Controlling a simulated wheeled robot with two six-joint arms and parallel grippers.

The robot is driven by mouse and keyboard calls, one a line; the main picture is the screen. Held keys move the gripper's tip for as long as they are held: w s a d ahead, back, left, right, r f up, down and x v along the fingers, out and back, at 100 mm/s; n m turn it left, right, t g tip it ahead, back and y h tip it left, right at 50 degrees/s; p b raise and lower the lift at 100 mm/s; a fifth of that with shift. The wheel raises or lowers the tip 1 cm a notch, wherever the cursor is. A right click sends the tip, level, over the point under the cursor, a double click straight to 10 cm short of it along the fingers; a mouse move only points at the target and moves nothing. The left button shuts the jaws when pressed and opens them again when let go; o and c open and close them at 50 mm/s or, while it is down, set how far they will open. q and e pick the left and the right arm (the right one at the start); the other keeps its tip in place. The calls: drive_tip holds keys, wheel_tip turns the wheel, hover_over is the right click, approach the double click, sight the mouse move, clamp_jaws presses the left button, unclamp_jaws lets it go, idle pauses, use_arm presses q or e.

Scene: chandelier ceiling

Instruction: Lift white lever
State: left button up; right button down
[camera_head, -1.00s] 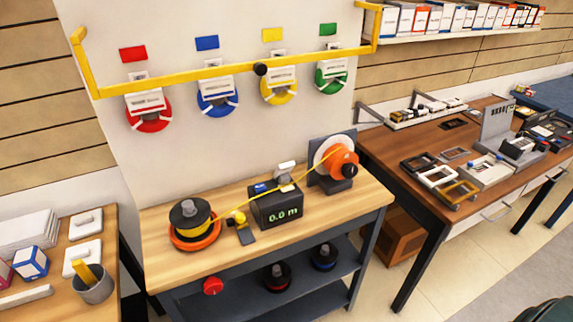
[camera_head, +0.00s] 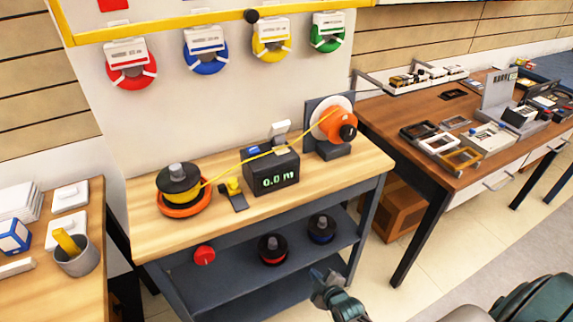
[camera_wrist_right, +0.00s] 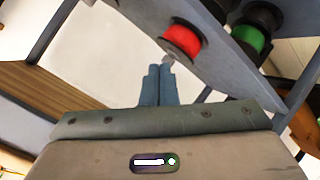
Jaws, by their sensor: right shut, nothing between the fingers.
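The white lever (camera_head: 279,129) stands tilted up on top of the black measuring box (camera_head: 271,172), whose display reads 0.0 m. A yellow cord runs across the box. My right gripper (camera_head: 322,278) is at the bottom of the head view, in front of the bench and well apart from the lever. Its fingers are together and empty in the right wrist view (camera_wrist_right: 161,72). The lever does not show in the right wrist view. My left gripper is not in view.
A yellow-cord spool (camera_head: 179,184) sits on the wooden bench (camera_head: 225,220), left of the box. An orange reel (camera_head: 338,124) stands to its right. The shelf below (camera_head: 245,282) holds dark spools. A wooden table (camera_head: 425,185) is at right, with floor between.

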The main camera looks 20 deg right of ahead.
use_arm(q)
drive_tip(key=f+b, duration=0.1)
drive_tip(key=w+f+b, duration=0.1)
drive_tip(key=b, duration=0.1)
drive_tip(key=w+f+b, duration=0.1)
drive_tip(key=b, duration=0.1)
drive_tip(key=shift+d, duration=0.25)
use_arm(e)
drive_tip(key=w+r+n+t, duration=0.1)
drive_tip(key=r+n+t, duration=0.2)
drive_tip(key=r, duration=0.8)
drive_tip(key=w+a+r+n+t, duration=0.1)
drive_tip(key=r+t, duration=0.4)
drive_tip(key=r, duration=0.7)
drive_tip(key=w+a+r+n+t+y, duration=0.1)
drive_tip(key=w+r+n+t, duration=0.2)
drive_tip(key=r, duration=0.9)
drive_tip(key=shift+r+n+t, duration=0.25)
drive_tip(key=shift+n+t, duration=0.15)
drive_tip(key=shift+n, duration=0.7)
drive_tip(key=shift+w, duration=0.15)
